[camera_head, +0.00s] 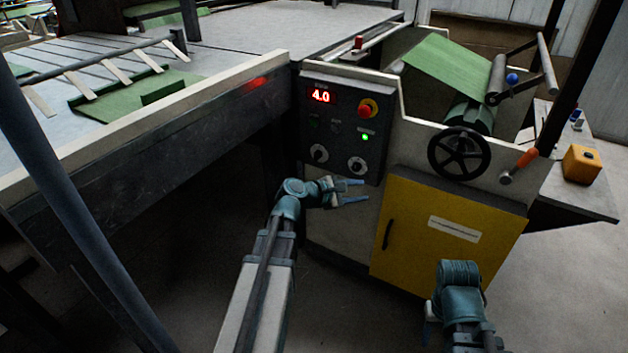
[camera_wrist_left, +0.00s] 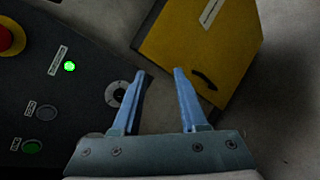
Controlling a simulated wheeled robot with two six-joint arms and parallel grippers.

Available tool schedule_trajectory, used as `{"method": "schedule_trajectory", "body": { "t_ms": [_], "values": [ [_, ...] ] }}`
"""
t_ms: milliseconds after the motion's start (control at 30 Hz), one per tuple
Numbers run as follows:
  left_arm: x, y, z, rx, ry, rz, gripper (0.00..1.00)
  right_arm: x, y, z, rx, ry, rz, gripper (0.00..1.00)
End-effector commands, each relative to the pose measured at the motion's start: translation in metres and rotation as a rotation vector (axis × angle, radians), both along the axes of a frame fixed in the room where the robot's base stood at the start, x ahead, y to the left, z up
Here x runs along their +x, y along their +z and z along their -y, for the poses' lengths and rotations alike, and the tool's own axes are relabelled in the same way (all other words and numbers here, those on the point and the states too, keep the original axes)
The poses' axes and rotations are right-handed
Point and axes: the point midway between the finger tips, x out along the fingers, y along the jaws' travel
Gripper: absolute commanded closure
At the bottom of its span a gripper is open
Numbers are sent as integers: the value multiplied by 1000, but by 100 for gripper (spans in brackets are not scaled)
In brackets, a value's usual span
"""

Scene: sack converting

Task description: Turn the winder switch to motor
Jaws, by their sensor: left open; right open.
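The dark control panel (camera_head: 340,125) on the machine front has two rotary switches with white dials low down, a left one (camera_head: 318,153) and a right one (camera_head: 357,165). Their labels are too small to read, so I cannot tell which is the winder switch. My left gripper (camera_head: 365,190) is open and empty, just below the right dial. In the left wrist view, one dial (camera_wrist_left: 118,94) is partly hidden behind the left finger of my gripper (camera_wrist_left: 159,72). My right gripper (camera_head: 430,310) is low in front of the yellow door, its fingers mostly hidden.
The panel carries a red display reading 4.0 (camera_head: 320,97), a red emergency button (camera_head: 366,109) and a lit green lamp (camera_head: 365,137). A yellow door (camera_head: 450,235) and a black handwheel (camera_head: 459,153) are to the right. A conveyor bed (camera_head: 120,150) is at the left.

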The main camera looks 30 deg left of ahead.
Motion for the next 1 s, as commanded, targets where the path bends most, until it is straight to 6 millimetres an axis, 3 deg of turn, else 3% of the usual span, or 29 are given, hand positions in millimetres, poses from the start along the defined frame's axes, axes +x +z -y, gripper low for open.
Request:
{"method": "schedule_trajectory", "body": {
  "t_ms": [33,100,300,400,533,767,1000],
  "values": [
    [6,-23,-30,-93,90,13,57,0,-34,0,0,1,0,50],
    [10,-28,-67,-231,206,34,57,0,-55,0,-1,1,1,50],
    [7,-39,-160,-573,453,101,57,0,-100,0,-1,2,1,50],
    [2,-41,-190,-685,523,127,57,0,-112,0,-1,3,1,50],
    [-3,-41,-211,-764,569,147,57,0,-118,0,-1,3,1,50],
    [-1,-39,-215,-784,577,152,57,0,-117,0,-1,3,1,50],
    [35,-39,-215,-781,575,150,57,0,-117,0,-1,3,1,50]
  ]
}}
